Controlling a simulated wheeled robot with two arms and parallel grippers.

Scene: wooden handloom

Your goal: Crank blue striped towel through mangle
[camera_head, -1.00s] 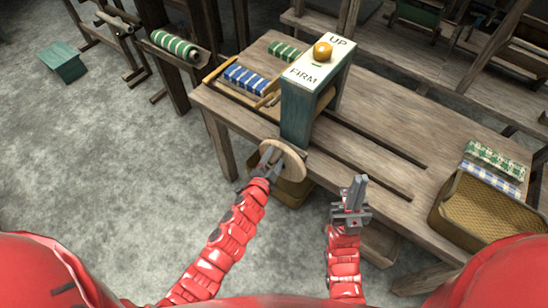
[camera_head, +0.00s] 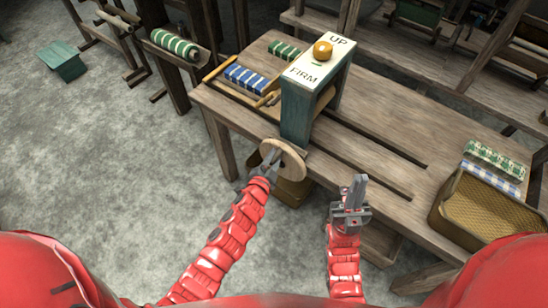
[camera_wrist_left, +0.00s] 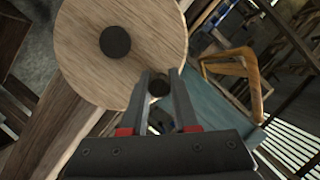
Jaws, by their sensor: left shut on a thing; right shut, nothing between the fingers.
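The mangle (camera_head: 300,118) is a green-blue upright on the wooden table, with a white top lettered UP and FIRM and a yellow knob (camera_head: 322,50). The blue striped towel (camera_head: 246,78) lies flat on the left of the mangle. A round wooden crank disc (camera_head: 292,160) is on the mangle's near side. My left gripper (camera_head: 270,160) is at the disc's left edge; in the left wrist view its fingers (camera_wrist_left: 160,90) are shut on a dark crank peg (camera_wrist_left: 159,87) near the rim of the disc (camera_wrist_left: 85,45). My right gripper (camera_head: 358,190) is shut and empty, in front of the table.
A wicker basket (camera_head: 470,215) stands at the table's right end beside folded green (camera_head: 496,158) and blue checked cloths (camera_head: 490,178). A green striped roll (camera_head: 174,44) is on a stand at the left.

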